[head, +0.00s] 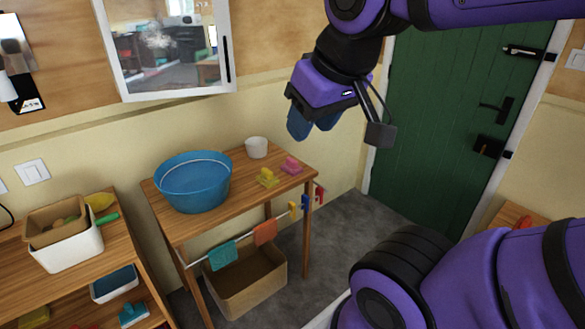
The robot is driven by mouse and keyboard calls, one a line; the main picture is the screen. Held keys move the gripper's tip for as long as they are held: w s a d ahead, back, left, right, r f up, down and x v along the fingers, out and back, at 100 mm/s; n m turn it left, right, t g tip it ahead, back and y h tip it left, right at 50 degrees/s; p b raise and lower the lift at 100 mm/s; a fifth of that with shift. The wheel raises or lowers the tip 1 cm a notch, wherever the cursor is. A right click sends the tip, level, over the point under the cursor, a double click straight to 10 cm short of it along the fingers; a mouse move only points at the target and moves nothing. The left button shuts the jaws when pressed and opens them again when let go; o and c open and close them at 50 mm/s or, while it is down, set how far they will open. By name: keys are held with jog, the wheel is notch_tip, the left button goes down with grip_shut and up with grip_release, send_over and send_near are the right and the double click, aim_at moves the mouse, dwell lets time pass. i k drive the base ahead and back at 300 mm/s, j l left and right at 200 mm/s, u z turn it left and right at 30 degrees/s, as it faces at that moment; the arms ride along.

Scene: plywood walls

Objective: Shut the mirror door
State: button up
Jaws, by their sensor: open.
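The mirror door (171,92) is white-framed, with a black vertical handle (227,59) along its right side. It is on the plywood wall at the upper left of the head view, and its top is cut off by the picture edge. I cannot tell from this view how far it stands open. My gripper (313,124) is to the right of the mirror door, apart from it and a little lower in the picture. Its blue fingers point down, spread and empty.
A wooden table (203,221) below the mirror door holds a blue basin (193,183), a white cup (257,148) and sponges (268,178). A shelf (95,268) with boxes stands at the left. A green door (432,110) is at the right. Grey floor (342,232) is clear between.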

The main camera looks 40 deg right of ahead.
aim_at(156, 49)
jog(key=i+l+u, duration=0.15)
jog(key=l, duration=0.15)
jog(key=i+l+u, duration=0.25)
jog(key=l, duration=0.35)
jog(key=i+l+u, duration=0.15)
jog(key=l, duration=0.15)
